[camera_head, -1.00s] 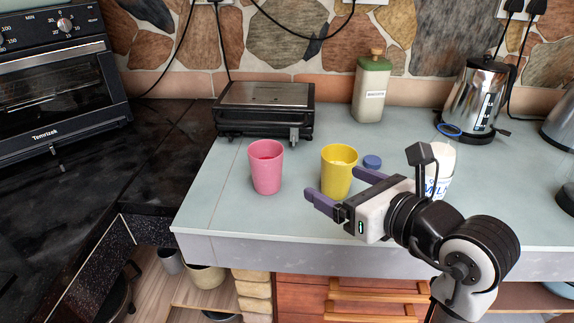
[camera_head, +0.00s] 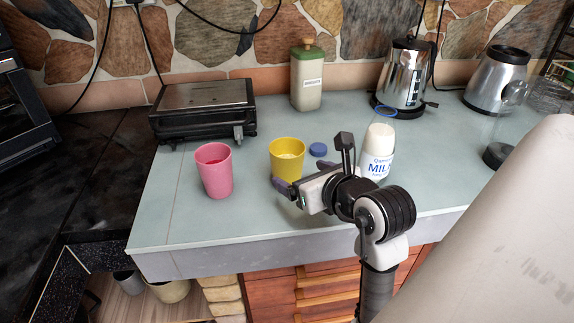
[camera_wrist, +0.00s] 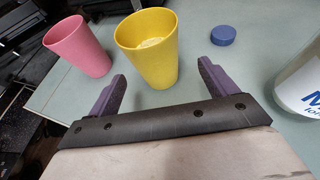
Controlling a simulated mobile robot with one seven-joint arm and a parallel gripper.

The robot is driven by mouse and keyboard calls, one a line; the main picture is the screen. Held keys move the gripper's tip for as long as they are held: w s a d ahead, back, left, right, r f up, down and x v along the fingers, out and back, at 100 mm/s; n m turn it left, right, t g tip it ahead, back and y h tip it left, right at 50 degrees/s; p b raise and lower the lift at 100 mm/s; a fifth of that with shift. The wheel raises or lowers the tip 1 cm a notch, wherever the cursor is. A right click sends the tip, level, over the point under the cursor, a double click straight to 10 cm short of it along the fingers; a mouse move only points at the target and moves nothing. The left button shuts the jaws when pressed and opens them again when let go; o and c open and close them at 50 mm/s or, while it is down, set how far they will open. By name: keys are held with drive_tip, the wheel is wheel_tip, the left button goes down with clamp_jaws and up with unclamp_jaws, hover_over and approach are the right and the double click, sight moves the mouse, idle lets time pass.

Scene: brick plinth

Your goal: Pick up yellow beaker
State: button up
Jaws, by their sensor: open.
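The yellow beaker (camera_head: 287,160) stands upright on the pale blue-green counter (camera_head: 170,225), with something pale inside it. In the wrist view the beaker (camera_wrist: 150,52) stands just ahead of my gripper (camera_wrist: 158,90), roughly in line with the gap between the two purple fingers. My gripper (camera_head: 285,188) is open and empty in the head view, at the near side of the beaker. Its far finger is largely hidden there. I cannot tell whether a finger touches the beaker.
A pink beaker (camera_head: 215,171) stands left of the yellow one. A blue cap (camera_head: 318,149) lies behind right, and a milk bottle (camera_head: 377,153) stands to the right. A black grill (camera_head: 203,110), green canister (camera_head: 307,78) and kettle (camera_head: 405,78) stand behind. The counter's front left is clear.

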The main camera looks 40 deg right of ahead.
sight(295, 171)
drive_tip(key=x, duration=0.2)
drive_tip(key=p+x, duration=0.1)
drive_tip(key=x, duration=0.1)
drive_tip(key=shift+a+r, duration=0.15)
drive_tip(key=shift+a, duration=0.2)
drive_tip(key=shift+w+d+f, duration=0.1)
drive_tip(key=shift+w+f, duration=0.1)
drive_tip(key=shift+w, duration=0.15)
drive_tip(key=c, duration=1.2)
drive_tip(key=shift+o, duration=0.2)
drive_tip(key=shift+r, duration=0.2)
